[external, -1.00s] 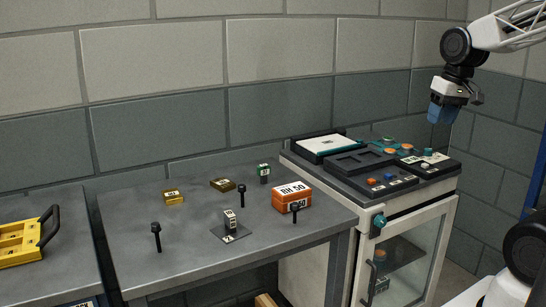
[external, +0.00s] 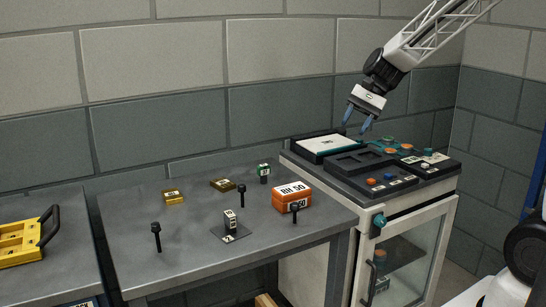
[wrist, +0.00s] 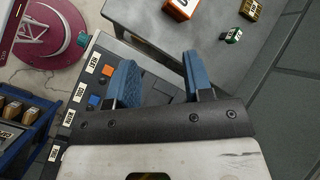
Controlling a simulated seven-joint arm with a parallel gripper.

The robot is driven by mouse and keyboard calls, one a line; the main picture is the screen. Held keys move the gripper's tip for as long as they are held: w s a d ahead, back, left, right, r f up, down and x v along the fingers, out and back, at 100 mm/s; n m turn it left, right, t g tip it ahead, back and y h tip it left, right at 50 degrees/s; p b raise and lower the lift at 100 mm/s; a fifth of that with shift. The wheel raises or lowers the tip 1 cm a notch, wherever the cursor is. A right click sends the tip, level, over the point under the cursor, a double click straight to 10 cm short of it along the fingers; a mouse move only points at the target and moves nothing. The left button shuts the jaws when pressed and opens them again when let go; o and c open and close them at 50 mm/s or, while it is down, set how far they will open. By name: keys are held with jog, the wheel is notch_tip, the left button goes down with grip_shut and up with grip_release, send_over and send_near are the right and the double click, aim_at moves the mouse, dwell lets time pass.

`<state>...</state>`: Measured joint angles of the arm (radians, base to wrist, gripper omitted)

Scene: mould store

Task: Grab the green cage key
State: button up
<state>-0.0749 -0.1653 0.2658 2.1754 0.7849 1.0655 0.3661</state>
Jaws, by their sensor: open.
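No key shape is clear, so I cannot tell which green thing is the cage key. A small dark green piece with a white label (external: 264,173) stands at the back of the grey table; it also shows in the wrist view (wrist: 233,36). A teal-green knob (external: 380,221) sits at the top corner of the glass-doored cabinet. Small green pieces (external: 388,140) lie on the cabinet top. My gripper (external: 355,127) is open and empty above the back of the cabinet top, pointing down. Its blue fingers are apart in the wrist view (wrist: 163,80).
On the grey table (external: 185,262) stand an orange labelled box (external: 291,197), brass blocks (external: 173,198), several black upright pegs (external: 156,237) and a small labelled block on a plate (external: 230,220). The cabinet top holds black trays (external: 358,162) and coloured knobs. A yellow carrier (external: 22,243) is at far left.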

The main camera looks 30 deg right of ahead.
jog(key=w+a+f+m+y, duration=0.35)
jog(key=w+a+f, duration=0.25)
jog(key=w, duration=0.4)
jog(key=m+t+y, duration=0.1)
jog(key=m+y, duration=0.2)
jog(key=m, duration=0.3)
send_near(257, 174)
jog(key=shift+a+r+h, duration=0.2)
jog(key=shift+a+h, duration=0.05)
jog(key=shift+a, duration=0.25)
jog(key=shift+x, duration=1.25)
jog(key=shift+x, duration=2.65)
jog(key=shift+f, duration=0.1)
grip_shut()
